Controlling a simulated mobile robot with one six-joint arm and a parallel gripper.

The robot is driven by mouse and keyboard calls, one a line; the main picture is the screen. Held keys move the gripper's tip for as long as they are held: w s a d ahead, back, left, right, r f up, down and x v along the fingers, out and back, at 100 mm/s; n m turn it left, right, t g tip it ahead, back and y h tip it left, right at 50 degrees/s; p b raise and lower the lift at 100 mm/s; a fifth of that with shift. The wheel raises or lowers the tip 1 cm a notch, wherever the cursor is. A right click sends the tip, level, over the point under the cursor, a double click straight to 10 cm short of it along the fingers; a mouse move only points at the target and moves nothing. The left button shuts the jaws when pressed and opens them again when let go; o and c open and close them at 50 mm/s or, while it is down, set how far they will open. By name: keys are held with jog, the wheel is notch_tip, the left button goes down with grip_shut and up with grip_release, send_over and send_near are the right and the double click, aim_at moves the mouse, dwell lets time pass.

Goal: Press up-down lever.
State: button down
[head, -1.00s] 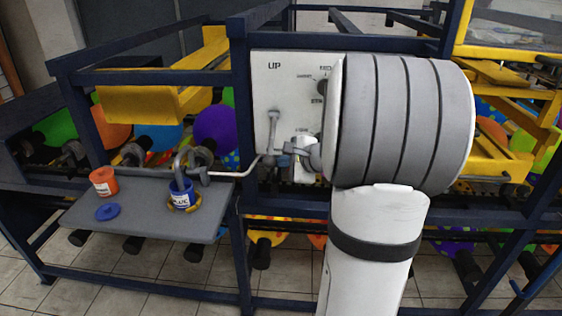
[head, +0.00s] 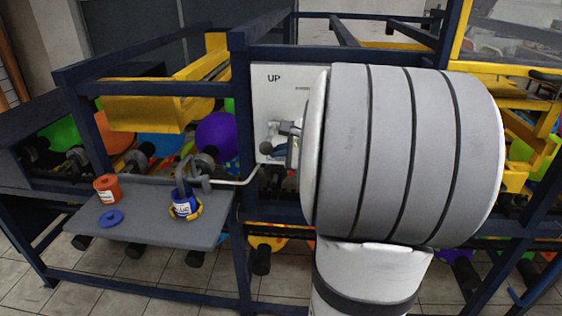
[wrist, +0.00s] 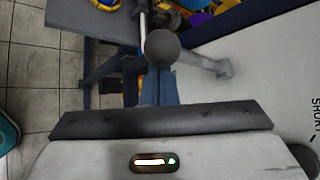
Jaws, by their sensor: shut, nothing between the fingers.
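The lever (head: 267,146) is a grey arm with a dark ball knob on the white panel (head: 265,100) marked "UP". In the wrist view the lever (wrist: 196,60) sticks out from the panel, its knob just above the fingers in the picture. My gripper (wrist: 158,78) is shut and empty, its blue-grey fingertips close to the knob. I cannot tell whether they touch. In the head view my gripper (head: 280,146) is beside the knob, and my large grey-white arm link hides the right part of the panel.
A grey shelf (head: 130,225) at the left holds an orange can (head: 107,188), a blue lid (head: 111,217) and a blue can (head: 184,206).

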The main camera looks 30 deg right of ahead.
notch_tip(320, 180, up, 8)
jog(key=w+d+p, duration=0.1)
jog(key=shift+w+d+r, duration=0.15)
jog(key=shift+w+d, duration=0.1)
jog(key=shift+w, duration=0.15)
jog(key=shift+d, duration=0.1)
dwell(0.5)
notch_tip(320, 180, down, 4)
jog(key=s+b, duration=0.2)
jog(key=b, duration=0.2)
jog(key=s+d+r, duration=0.2)
jog(key=d+r, duration=0.5)
jog(key=shift+s+d+r, duration=0.15)
jog(key=shift+s+d, duration=0.05)
jog(key=shift+d, duration=0.2)
